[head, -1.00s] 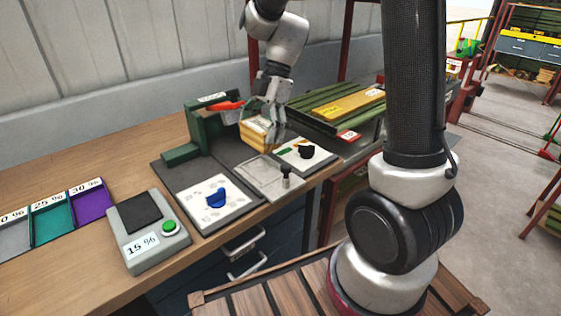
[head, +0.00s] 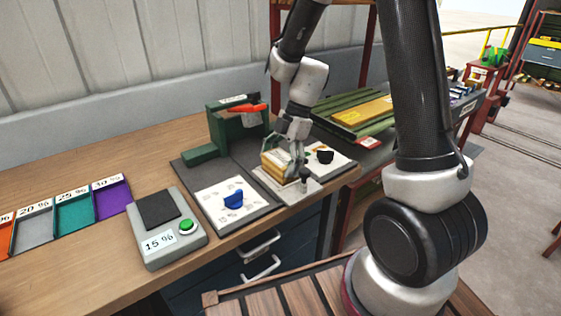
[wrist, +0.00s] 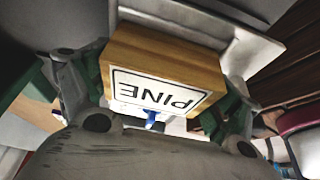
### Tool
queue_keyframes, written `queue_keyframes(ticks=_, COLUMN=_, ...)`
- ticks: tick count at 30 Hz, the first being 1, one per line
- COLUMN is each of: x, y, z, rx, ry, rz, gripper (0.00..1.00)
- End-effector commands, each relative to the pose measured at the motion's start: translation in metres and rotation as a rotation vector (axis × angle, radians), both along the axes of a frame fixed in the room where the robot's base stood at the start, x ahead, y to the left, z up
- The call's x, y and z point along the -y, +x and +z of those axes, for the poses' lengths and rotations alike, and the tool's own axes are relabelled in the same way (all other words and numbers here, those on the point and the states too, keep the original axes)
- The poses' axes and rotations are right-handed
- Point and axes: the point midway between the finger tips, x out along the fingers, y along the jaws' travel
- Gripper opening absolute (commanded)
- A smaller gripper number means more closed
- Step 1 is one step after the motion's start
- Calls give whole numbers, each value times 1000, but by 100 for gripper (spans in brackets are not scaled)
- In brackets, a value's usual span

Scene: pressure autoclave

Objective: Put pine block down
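The pine block (head: 277,162) is light wood with a white label; in the wrist view the block (wrist: 165,65) shows the word PINE upside down. My gripper (head: 291,158) has its fingers on both sides of the block, and in the wrist view the gripper's green-padded fingers (wrist: 150,95) seem to press its two sides. The block is over the light grey plate (head: 274,189), at or very near its surface; I cannot tell whether it touches. In the wrist view a pale metal plate edge (wrist: 245,45) shows beyond the block.
A small dark knob (head: 305,177) stands at the plate's front corner. A white pad with a blue piece (head: 233,200) is left, and one with a black piece (head: 325,156) is right. A green stand with a red lever (head: 243,108) is behind.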

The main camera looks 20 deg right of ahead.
Motion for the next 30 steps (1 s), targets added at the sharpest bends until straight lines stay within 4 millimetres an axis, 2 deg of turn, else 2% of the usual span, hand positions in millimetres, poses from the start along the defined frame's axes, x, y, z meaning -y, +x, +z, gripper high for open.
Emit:
queue_keyframes(ticks=14, x=1, y=1, z=5, rx=2, ry=1, rz=1, gripper=100)
queue_keyframes(ticks=17, x=6, y=3, z=18, rx=4, ry=1, rz=0, gripper=100)
queue_keyframes(ticks=24, x=25, y=9, z=68, rx=6, ry=1, rz=-1, gripper=100)
queue_keyframes(ticks=30, x=38, y=13, z=101, rx=3, ry=1, rz=0, gripper=100)
